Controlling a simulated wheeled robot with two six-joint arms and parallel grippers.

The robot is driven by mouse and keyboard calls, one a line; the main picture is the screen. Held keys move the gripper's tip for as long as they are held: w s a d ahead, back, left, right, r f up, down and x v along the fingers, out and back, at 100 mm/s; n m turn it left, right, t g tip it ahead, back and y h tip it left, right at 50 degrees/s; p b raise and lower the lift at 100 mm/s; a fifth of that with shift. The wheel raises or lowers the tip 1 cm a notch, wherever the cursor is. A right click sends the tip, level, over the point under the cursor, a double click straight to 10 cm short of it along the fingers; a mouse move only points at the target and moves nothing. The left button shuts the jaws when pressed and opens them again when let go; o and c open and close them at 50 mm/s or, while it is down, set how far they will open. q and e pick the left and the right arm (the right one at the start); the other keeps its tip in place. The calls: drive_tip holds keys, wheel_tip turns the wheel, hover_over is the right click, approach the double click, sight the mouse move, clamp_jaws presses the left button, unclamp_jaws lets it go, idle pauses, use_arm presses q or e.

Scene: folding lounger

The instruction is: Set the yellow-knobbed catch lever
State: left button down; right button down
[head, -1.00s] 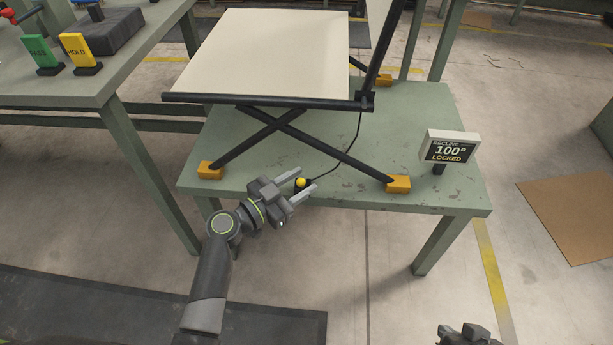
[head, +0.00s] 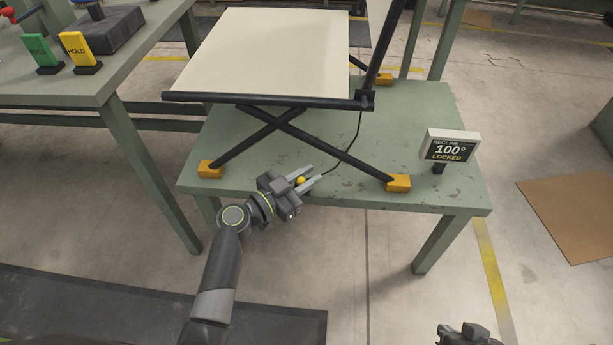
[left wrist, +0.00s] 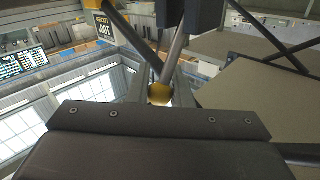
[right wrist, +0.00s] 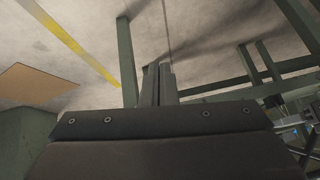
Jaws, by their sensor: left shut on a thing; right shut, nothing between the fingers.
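The yellow knob (head: 300,181) of the catch lever is at the front edge of the green platform, below the lounger's crossed legs. My left gripper (head: 306,180) is shut on it, one finger on each side. The knob also shows between the fingers in the left wrist view (left wrist: 160,94). The lever's rod (left wrist: 174,55) runs away from the knob there. The lounger's cream seat (head: 265,50) is level above. The recline sign (head: 450,150) reads 100° LOCKED. My right gripper (right wrist: 158,72) is shut and empty, low at the right of the head view.
The lounger stands in orange feet (head: 398,183) on the green platform (head: 440,110). A black cable (head: 355,130) hangs from the frame towards the knob. A second table (head: 120,70) at the left holds green (head: 40,52) and yellow HOLD (head: 79,51) tags.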

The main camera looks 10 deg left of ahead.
use_arm(q)
drive_tip(key=shift+w+r+n+g+y+p, duration=0.35)
drive_tip(key=shift+w+n+g+y+p, duration=0.3)
drive_tip(key=shift+p, duration=1.15)
drive_tip(key=w+n+g+p, duration=0.1)
drive_tip(key=p, duration=0.1)
drive_tip(key=shift+r+y+p, duration=0.15)
drive_tip(key=shift+y+p, duration=0.2)
drive_tip(key=shift+p, duration=0.05)
drive_tip(key=shift+w+n+g+p, duration=0.55)
drive_tip(key=shift+n+p, duration=0.1)
drive_tip(key=shift+p, duration=0.1)
drive_tip(key=shift+w+f+n+g+y+p, duration=0.3)
drive_tip(key=shift+f+g+y+p, duration=0.1)
drive_tip(key=shift+p, duration=0.15)
use_arm(e)
drive_tip(key=s+d+f+g, duration=0.1)
drive_tip(key=s+f+g, duration=0.2)
drive_tip(key=f, duration=0.3)
drive_tip(key=s+d+f+g+h, duration=0.1)
drive_tip(key=s+f+g, duration=0.1)
drive_tip(key=f, duration=0.4)
drive_tip(key=shift+s+d+f+g, duration=0.3)
drive_tip(key=shift+s+f+g, duration=0.1)
drive_tip(key=shift+s, duration=0.45)
use_arm(q)
drive_tip(key=c, duration=1.3)
unclamp_jaws()
